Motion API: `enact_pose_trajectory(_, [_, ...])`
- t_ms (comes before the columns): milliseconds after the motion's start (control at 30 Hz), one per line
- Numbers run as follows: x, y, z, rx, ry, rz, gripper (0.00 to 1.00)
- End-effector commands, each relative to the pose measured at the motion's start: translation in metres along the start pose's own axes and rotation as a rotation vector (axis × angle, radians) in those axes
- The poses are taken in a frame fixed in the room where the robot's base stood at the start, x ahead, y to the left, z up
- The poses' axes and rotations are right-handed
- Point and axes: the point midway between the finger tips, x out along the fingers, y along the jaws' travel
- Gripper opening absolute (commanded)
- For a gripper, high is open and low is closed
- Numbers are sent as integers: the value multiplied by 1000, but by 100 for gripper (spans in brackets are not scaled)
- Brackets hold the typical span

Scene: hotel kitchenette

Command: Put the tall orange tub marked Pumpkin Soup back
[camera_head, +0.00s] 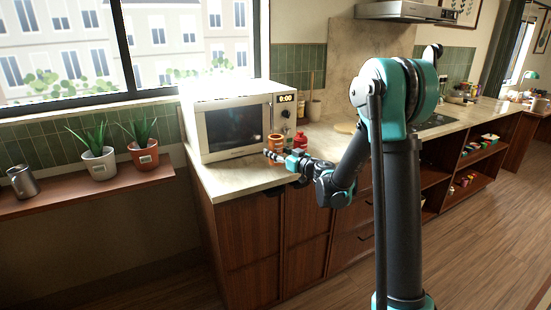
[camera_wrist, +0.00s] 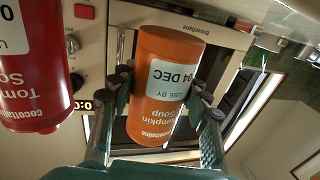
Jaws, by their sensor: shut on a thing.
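The orange tub marked Pumpkin Soup (camera_wrist: 165,95) is between the fingers of my gripper (camera_wrist: 160,80), which is shut on it. Its white label also reads "USE BY 04 DEC", upside down in the wrist view. In the head view the orange tub (camera_head: 276,142) is in front of the microwave's right side, with my gripper (camera_head: 274,155) at it. Whether its base touches the counter cannot be told. A red Tomato Soup container (camera_wrist: 30,70) is beside it at the left of the wrist view, and a red container (camera_head: 300,140) shows right of it in the head view.
The white microwave (camera_head: 204,130) stands on the counter (camera_head: 237,181) close behind the tub. A utensil holder (camera_head: 314,110) stands further back. Potted plants (camera_head: 142,153) and a metal mug (camera_head: 24,182) are on the left ledge. Open shelves (camera_head: 470,185) are at right.

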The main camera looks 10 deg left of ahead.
Motion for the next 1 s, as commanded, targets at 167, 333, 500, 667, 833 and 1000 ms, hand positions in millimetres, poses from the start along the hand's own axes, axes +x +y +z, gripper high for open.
enact_pose_trajectory(167, [1,0,22,0,0,0,8])
enact_pose_trajectory(333, [0,0,26,0,0,0,8])
enact_pose_trajectory(500, [0,0,26,0,0,0,8])
enact_pose_trajectory(667, [0,0,28,0,0,0,53])
enact_pose_trajectory(833, [0,0,28,0,0,0,68])
enact_pose_trajectory(1000, [0,0,28,0,0,0,68])
